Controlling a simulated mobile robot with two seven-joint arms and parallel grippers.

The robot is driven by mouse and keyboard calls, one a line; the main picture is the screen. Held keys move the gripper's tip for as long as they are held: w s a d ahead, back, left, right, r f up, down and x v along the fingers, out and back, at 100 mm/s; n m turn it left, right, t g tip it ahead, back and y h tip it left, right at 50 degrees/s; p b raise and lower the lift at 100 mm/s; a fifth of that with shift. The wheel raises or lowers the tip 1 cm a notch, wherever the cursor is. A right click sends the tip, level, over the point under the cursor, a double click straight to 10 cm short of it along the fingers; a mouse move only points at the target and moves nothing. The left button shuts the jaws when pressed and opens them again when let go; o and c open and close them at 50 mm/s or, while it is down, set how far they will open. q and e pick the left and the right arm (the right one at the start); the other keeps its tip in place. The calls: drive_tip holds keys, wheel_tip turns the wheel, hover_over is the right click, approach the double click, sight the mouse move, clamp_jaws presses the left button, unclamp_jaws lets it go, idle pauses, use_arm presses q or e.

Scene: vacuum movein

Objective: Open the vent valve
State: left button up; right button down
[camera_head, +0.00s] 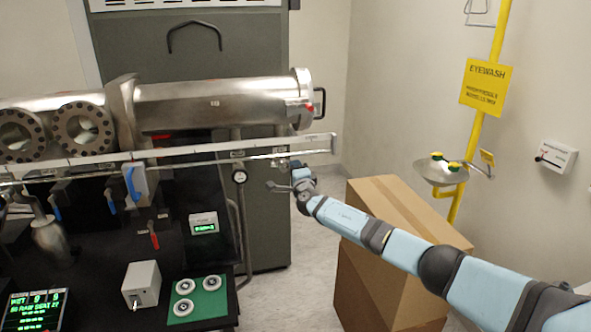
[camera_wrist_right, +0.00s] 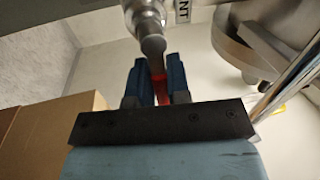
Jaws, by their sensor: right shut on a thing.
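My right gripper (camera_head: 284,176) is near the right end of the long rail, below the big steel cylinder. In the right wrist view its two blue fingers (camera_wrist_right: 157,84) are shut on a red handle (camera_wrist_right: 158,80). The handle sits under a grey metal valve body (camera_wrist_right: 148,30). A label ending in "NT" (camera_wrist_right: 183,10) is beside the valve in the wrist view; the rest of its text is cut off. In the head view the gripper and arm hide most of this valve. My left gripper is not in view.
The steel cylinder (camera_head: 215,104) and white rail (camera_head: 240,146) run above the black bench. A pressure gauge (camera_head: 239,176) is just left of the gripper. A cardboard box (camera_head: 390,270) stands under my right arm. An eyewash basin (camera_head: 440,173) is at right.

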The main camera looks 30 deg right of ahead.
drive_tip(key=shift+r, duration=0.25)
drive_tip(key=shift+r, duration=0.1)
drive_tip(key=c, duration=1.1)
unclamp_jaws()
drive_tip(key=shift+w, duration=0.1)
drive_tip(key=b+v, duration=0.1)
drive_tip(key=v, duration=1.3)
